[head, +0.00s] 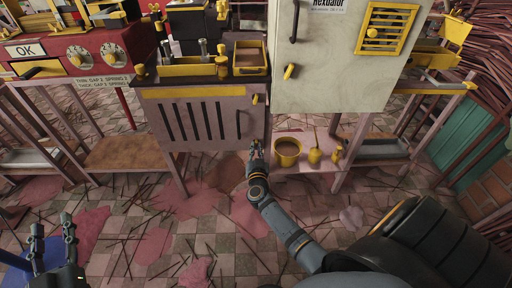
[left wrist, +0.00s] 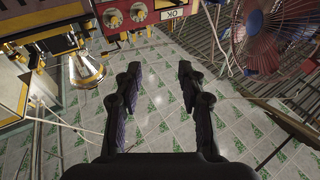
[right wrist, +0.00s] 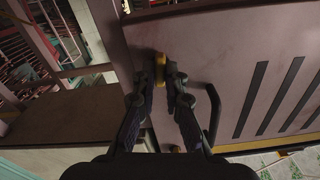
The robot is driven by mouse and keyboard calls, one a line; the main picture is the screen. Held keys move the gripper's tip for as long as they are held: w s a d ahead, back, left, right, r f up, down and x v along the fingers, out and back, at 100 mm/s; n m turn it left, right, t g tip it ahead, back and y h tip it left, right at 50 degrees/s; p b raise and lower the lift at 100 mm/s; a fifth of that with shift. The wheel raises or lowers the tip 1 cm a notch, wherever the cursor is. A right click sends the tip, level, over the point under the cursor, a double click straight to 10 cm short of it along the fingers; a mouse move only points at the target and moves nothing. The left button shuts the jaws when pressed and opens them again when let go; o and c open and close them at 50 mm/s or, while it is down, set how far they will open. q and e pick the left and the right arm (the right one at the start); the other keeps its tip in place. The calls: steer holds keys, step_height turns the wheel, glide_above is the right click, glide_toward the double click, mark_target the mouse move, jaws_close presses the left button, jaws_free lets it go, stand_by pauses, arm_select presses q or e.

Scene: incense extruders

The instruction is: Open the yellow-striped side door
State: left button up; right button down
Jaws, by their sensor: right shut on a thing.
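A pinkish-grey cabinet door (head: 205,120) with black vertical slots sits below the bench top in the head view. My right gripper (head: 255,148) is at the door's lower right edge. In the right wrist view its fingers are shut on a small yellow catch (right wrist: 160,68), beside the handle (right wrist: 212,115). My left gripper (head: 54,232) is open and empty, away from the door.
A yellow bucket (head: 287,152) and a yellow bottle (head: 314,155) stand on a low shelf right of the door. A grey cabinet (head: 340,60) stands above it. A red machine (head: 75,58) is at the left. Thin sticks and pink stains cover the tiled floor.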

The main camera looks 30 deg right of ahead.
steer(key=shift+r+n+p, duration=0.15)
steer(key=shift+n+p, duration=0.15)
steer(key=shift+p, duration=0.2)
steer(key=shift+n+p, duration=0.4)
steer(key=shift+p, duration=0.1)
arm_select(q)
steer(key=s+f+g, duration=0.3)
steer(key=f+g, duration=0.1)
steer(key=f, duration=0.6)
steer(key=s+f+g, duration=0.4)
steer(key=f+g, duration=0.1)
steer(key=f, duration=0.5)
steer(key=shift+s+d+g, duration=0.15)
steer(key=shift+d+g, duration=0.15)
steer(key=shift+d, duration=0.1)
